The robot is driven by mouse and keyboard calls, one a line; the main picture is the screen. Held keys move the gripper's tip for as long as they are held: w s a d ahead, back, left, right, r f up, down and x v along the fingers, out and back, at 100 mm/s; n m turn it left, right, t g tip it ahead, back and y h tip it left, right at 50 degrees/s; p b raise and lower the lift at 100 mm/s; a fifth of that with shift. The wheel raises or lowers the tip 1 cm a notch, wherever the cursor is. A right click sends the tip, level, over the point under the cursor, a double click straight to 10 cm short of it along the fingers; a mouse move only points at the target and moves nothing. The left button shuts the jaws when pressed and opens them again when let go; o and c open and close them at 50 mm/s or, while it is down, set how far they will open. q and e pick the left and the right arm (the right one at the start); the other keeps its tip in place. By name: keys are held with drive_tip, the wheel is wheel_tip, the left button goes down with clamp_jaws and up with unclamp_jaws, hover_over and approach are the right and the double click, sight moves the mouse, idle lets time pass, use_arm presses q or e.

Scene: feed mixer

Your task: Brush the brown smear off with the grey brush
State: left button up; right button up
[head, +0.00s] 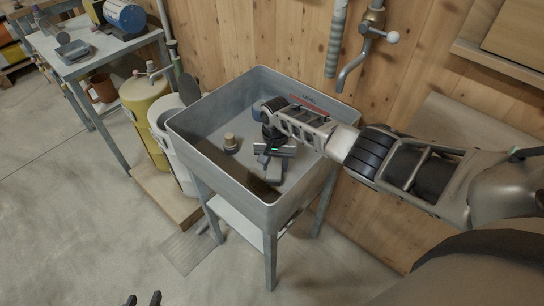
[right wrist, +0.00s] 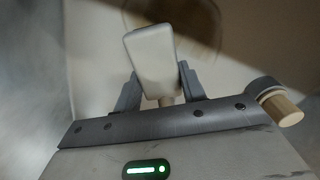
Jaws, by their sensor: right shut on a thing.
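My right gripper (head: 276,150) is down inside the grey basin (head: 222,168). In the right wrist view it (right wrist: 160,92) is shut on the grey brush (right wrist: 152,62), whose pale grey block sticks out between the fingers. In the head view the brush (head: 272,168) shows below the gripper, partly covered by it. A dark brown patch (head: 262,189), likely the smear, shows inside the basin near its front wall. I cannot tell whether the brush touches it. Only the tips of my left gripper (head: 143,299) show at the bottom edge, apart and empty.
A short tan-topped piece (head: 231,143) stands in the basin left of my right gripper. A tap (head: 352,68) hangs over the basin's back right. White (head: 176,140) and yellow (head: 145,112) containers stand left of it. Open floor lies in front.

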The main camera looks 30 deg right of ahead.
sight(290, 183)
drive_tip(key=shift+s+d+p, duration=0.2)
drive_tip(key=shift+s+p, duration=0.3)
drive_tip(key=shift+p, duration=0.1)
drive_tip(key=shift+s+d+p, duration=0.2)
drive_tip(key=shift+s+p, duration=0.3)
drive_tip(key=shift+p, duration=0.1)
